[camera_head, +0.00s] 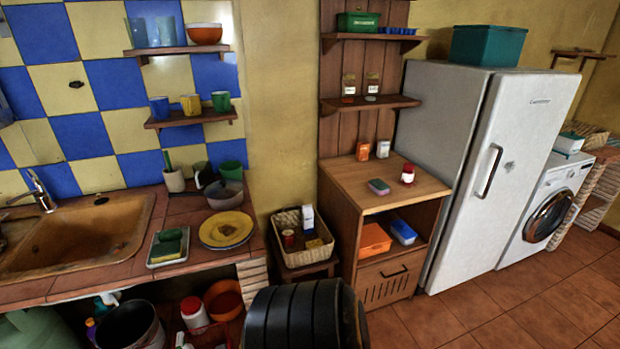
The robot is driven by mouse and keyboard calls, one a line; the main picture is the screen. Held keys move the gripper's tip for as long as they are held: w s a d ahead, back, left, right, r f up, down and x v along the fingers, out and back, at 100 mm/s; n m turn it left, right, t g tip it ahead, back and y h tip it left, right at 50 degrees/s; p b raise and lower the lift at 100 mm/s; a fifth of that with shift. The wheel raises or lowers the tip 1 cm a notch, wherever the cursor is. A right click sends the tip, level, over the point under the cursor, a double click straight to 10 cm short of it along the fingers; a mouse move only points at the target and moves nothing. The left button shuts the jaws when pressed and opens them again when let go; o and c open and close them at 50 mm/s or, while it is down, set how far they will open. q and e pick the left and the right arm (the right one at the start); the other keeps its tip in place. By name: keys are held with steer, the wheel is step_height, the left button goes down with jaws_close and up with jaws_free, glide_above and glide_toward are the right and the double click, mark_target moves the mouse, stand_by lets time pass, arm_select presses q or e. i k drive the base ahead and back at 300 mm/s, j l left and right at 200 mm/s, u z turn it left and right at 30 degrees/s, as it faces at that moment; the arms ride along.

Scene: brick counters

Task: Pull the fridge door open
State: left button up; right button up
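The white fridge (440,125) stands upright at the right of the head view, between a wooden cabinet and a washing machine. Its door (525,150) faces right and toward me and looks shut. A long vertical handle (489,171) with a dark outline is on the door's left side, about halfway up. A small badge or mark shows on the door to the right of the handle. Neither my left nor my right gripper is in view, and nothing is seen touching the handle.
A teal box (487,46) sits on top of the fridge. The wooden cabinet (350,215) is left of it, the washing machine (548,210) right of it. Tiled floor (500,312) in front of the door is clear. A sink counter (185,205) is at the left.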

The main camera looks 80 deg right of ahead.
mark_target(523, 115)
steer(key=z, duration=4.15)
steer(key=i, duration=1.1)
steer(key=i+u, duration=0.1)
steer(key=u, duration=0.3)
steer(key=i+u, duration=0.15)
steer(key=u, duration=0.25)
steer(key=i+l+u, duration=0.1)
steer(key=u, duration=0.3)
